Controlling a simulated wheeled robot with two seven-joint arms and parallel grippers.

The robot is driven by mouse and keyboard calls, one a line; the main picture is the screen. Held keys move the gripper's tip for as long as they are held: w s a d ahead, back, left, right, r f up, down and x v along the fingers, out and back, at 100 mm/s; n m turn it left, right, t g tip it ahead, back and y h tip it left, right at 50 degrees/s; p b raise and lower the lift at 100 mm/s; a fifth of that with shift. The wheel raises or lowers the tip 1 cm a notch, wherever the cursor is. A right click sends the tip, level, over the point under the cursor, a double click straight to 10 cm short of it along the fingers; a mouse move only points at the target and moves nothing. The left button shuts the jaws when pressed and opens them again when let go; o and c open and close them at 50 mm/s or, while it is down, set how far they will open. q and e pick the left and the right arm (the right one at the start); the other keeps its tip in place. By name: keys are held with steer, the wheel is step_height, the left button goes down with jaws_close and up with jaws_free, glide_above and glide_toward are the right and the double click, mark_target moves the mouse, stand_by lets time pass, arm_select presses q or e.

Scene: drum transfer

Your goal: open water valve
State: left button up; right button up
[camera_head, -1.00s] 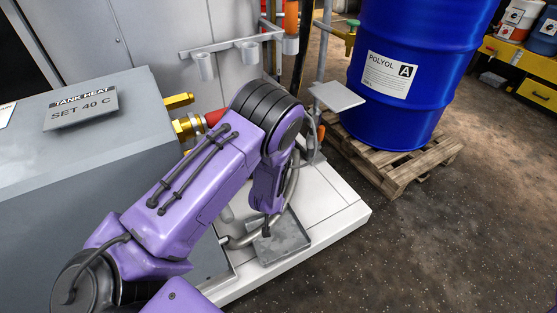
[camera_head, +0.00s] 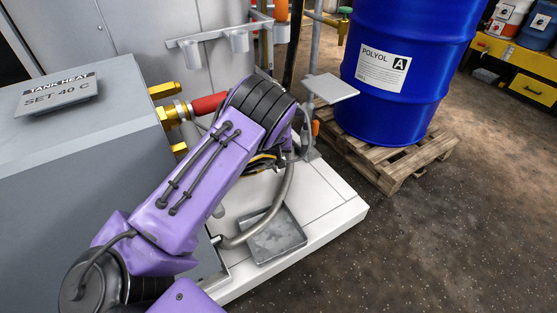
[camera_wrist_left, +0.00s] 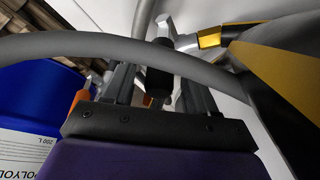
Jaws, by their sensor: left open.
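My left arm (camera_head: 205,175) reaches in from the left in the head view and hides most of its gripper. In the left wrist view the left gripper (camera_wrist_left: 156,50) is open. A black cylindrical part (camera_wrist_left: 159,68) shows between its fingers; contact cannot be told. A silver fitting with a brass collar (camera_wrist_left: 208,38) is just beyond. A grey hose (camera_wrist_left: 70,47) crosses in front of the fingers. In the head view a red handle-like part (camera_head: 208,103) joins brass fittings (camera_head: 176,112) on the grey cabinet. Which part is the water valve is not clear. My right gripper is not in view.
The grey tank cabinet (camera_head: 75,145) stands at left. A blue drum (camera_head: 395,100) on a wooden pallet (camera_head: 400,165) stands at right, near a small grey plate (camera_head: 331,88). A metal tray (camera_head: 276,238) lies on the white base (camera_head: 325,215). The floor at lower right is clear.

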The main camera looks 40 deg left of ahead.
arm_select(q)
steer(key=x, duration=0.3)
steer(key=shift+b, duration=0.3)
steer(key=shift+d+r, duration=0.1)
steer(key=shift+r, duration=0.05)
jaws_close()
